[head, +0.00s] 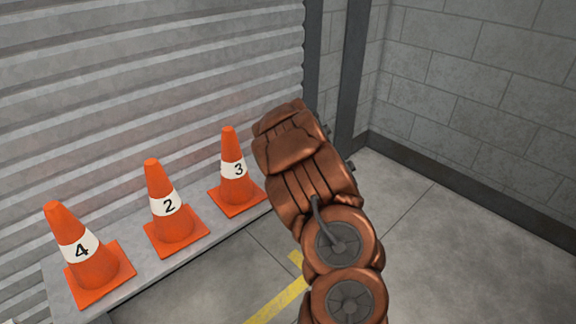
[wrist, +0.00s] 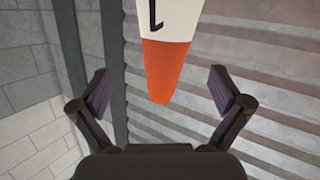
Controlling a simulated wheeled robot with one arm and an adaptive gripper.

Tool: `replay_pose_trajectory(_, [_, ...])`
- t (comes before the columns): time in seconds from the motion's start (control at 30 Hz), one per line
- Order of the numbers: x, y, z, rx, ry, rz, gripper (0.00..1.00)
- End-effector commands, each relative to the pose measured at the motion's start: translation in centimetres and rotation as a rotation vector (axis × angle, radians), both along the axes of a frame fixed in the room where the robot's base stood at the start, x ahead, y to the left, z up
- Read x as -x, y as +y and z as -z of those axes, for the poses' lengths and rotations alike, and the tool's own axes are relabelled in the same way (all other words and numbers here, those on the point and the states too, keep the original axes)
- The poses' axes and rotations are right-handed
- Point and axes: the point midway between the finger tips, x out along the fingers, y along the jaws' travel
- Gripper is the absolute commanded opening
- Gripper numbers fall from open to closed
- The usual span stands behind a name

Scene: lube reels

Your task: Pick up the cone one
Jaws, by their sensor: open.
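In the wrist view, an orange cone (wrist: 165,68) with a white band appears upside down, its tip pointing down in the picture. Part of a black mark on the band fits an inverted 1, but the number is cut off by the top edge. My gripper (wrist: 161,90) is open, one finger on each side of the cone's tip in the picture, with clear gaps and neither finger touching it. In the head view this cone does not show; my arm covers the area right of the cone marked 3 (head: 234,190). My fingers are also hidden there.
The cone marked 2 (head: 175,226) and the cone marked 4 (head: 97,270) stand upright in a row with cone 3 on a grey shelf (head: 140,275). A ribbed shutter (head: 150,70) stands behind. Floor with a yellow stripe (head: 275,303) lies in front.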

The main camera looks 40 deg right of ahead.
Motion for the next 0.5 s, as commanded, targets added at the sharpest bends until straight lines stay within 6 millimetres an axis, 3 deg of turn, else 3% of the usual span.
replay_pose_trajectory(0.03, [0.0,-0.7,3.4,-0.005,-0.031,-0.019,1.00])
replay_pose_trajectory(0.2, [-0.6,-1.2,7.0,-0.011,-0.149,-0.093,1.00])
replay_pose_trajectory(0.5, [-1.1,-1.3,8.5,-0.018,-0.222,-0.140,1.00])
